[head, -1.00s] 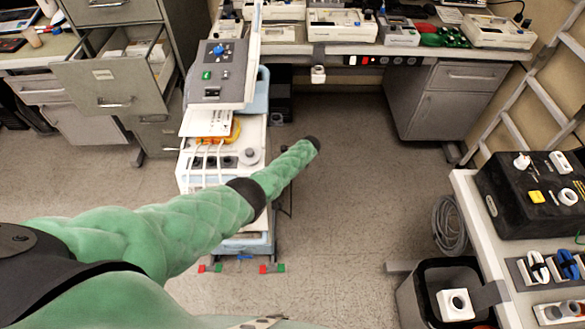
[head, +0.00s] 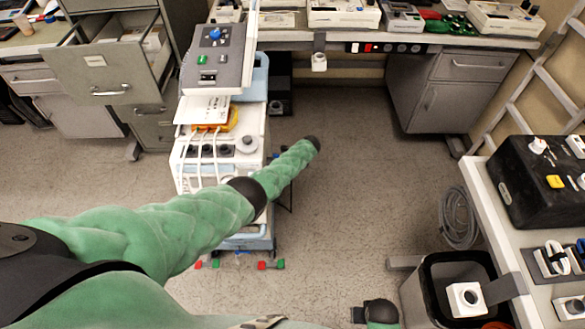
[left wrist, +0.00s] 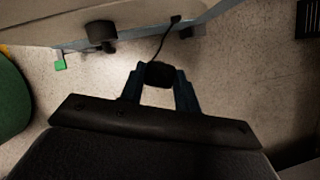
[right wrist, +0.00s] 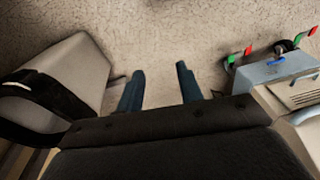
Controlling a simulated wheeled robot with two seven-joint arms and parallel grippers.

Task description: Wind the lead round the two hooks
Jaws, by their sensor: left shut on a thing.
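My left gripper (left wrist: 158,78) is shut on a black plug-like end (left wrist: 158,72) of the lead, held above the floor. The thin black lead (left wrist: 164,42) rises from it to a dark stub (left wrist: 176,19) on the pump cart's side. Another thick dark stub (left wrist: 101,34) sticks out further left; I cannot tell whether these are the two hooks. In the head view the pump cart (head: 250,160) stands left of centre, and my left arm crosses in front of it, hiding part of it. My right gripper (right wrist: 160,72) is open and empty over bare floor.
A bin (head: 425,290) stands at lower right, beside a table (head: 480,185) with a black case (head: 525,200). An open drawer cabinet (head: 100,65) is at left. The middle floor is clear.

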